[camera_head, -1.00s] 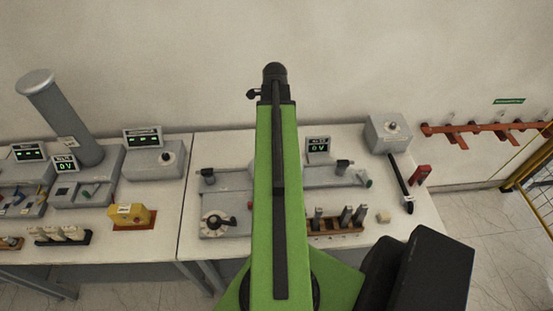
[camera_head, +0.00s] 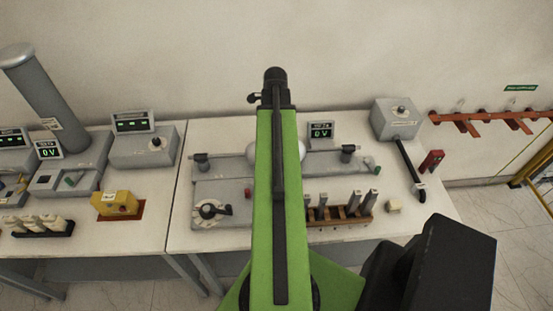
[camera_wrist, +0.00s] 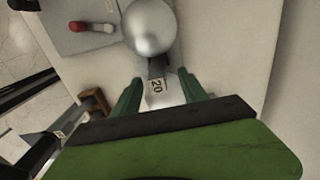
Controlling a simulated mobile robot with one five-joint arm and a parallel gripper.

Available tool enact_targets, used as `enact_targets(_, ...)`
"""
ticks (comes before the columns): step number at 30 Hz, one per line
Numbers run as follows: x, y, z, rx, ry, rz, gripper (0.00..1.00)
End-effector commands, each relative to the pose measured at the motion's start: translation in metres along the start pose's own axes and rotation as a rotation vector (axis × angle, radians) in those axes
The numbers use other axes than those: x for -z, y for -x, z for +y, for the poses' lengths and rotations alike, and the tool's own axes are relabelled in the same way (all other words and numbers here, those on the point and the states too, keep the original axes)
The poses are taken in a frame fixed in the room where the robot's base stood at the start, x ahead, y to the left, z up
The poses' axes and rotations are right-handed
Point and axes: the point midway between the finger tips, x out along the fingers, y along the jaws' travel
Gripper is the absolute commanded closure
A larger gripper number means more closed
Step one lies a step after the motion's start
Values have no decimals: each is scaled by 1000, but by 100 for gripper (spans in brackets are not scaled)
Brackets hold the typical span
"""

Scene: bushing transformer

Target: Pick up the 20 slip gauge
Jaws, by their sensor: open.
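The 20 slip gauge (camera_wrist: 157,88) shows in the wrist view as a pale block with a black "20" label. A dark part lies just above the label. My gripper (camera_wrist: 160,75) is open, with one green finger on each side of the gauge and gaps visible between. How deep the fingers reach around it I cannot tell. In the head view my green arm hides the gripper, and I cannot pick out the 20 gauge. Other upright grey gauges (camera_head: 357,203) stand in a wooden rack (camera_head: 342,217); part of a wooden holder (camera_wrist: 93,104) shows in the wrist view.
A shiny metal sphere (camera_wrist: 150,27) sits just beyond the gauge; a red-tipped part (camera_wrist: 90,26) lies on the grey plate to its left.

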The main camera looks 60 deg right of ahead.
Motion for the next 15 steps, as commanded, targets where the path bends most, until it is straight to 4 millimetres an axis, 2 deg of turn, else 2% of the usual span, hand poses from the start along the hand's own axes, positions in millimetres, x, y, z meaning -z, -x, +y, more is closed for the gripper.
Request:
enact_targets(4, -1, -10, 1, 0, 1, 0, 49)
enact_targets(11, -2, -50, 3, 0, 1, 0, 49)
enact_targets(15, -2, -52, 3, 0, 1, 0, 49)
